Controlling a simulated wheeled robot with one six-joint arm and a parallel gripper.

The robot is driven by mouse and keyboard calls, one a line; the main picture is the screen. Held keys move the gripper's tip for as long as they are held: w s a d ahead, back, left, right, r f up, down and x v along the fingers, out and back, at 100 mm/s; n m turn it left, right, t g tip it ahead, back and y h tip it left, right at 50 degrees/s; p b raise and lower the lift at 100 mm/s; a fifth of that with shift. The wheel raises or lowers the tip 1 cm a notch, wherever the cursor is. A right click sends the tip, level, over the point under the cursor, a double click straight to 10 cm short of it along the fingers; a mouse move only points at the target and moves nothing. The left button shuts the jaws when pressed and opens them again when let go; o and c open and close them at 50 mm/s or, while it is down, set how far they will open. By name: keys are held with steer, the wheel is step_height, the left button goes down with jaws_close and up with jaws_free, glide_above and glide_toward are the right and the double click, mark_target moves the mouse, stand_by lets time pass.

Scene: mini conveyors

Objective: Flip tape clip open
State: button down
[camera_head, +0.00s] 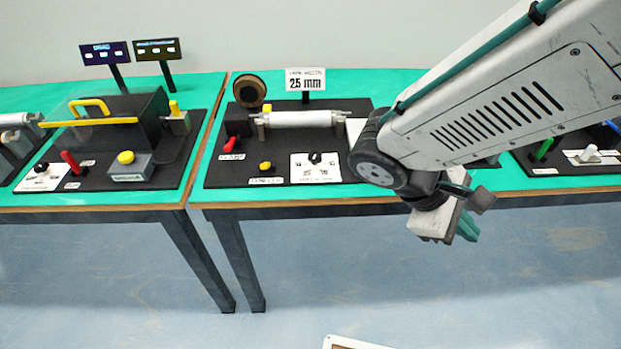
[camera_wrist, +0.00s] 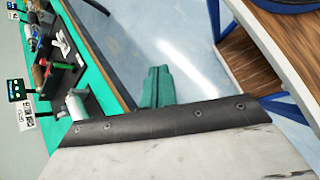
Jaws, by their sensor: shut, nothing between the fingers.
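I cannot tell for sure which part is the tape clip. The middle station (camera_head: 225,172) has a silver roller (camera_head: 300,118), a brown and black disc (camera_head: 249,91), a red lever (camera_head: 230,145), a yellow button (camera_head: 265,166) and a white plate with a black knob (camera_head: 315,160). My gripper (camera_head: 468,228) is shut and empty, in front of the table edge and to the right of that station's visible parts. In the wrist view my green fingers (camera_wrist: 157,87) are together over the floor, apart from the table.
The left station (camera_head: 183,165) has a dark housing, a yellow handle (camera_head: 88,106) and a red lever (camera_head: 70,161). A right station has a green lever (camera_head: 543,148). My arm hides part of the table between. A wooden shelf (camera_wrist: 245,65) with blue legs shows in the wrist view.

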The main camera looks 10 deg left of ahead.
steer(key=w+a+f+n+t+h, duration=0.2)
steer(key=w+a+f+n+t, duration=0.15)
steer(key=a+n+t, duration=0.2)
steer(key=n+t+y, duration=1.2)
steer(key=n+y, duration=0.5)
steer(key=n, duration=0.4)
glide_toward(266, 194)
step_height(266, 194, up, 4)
steer(key=shift+w+m, duration=0.1)
steer(key=shift+m, duration=0.15)
steer(key=x, duration=1)
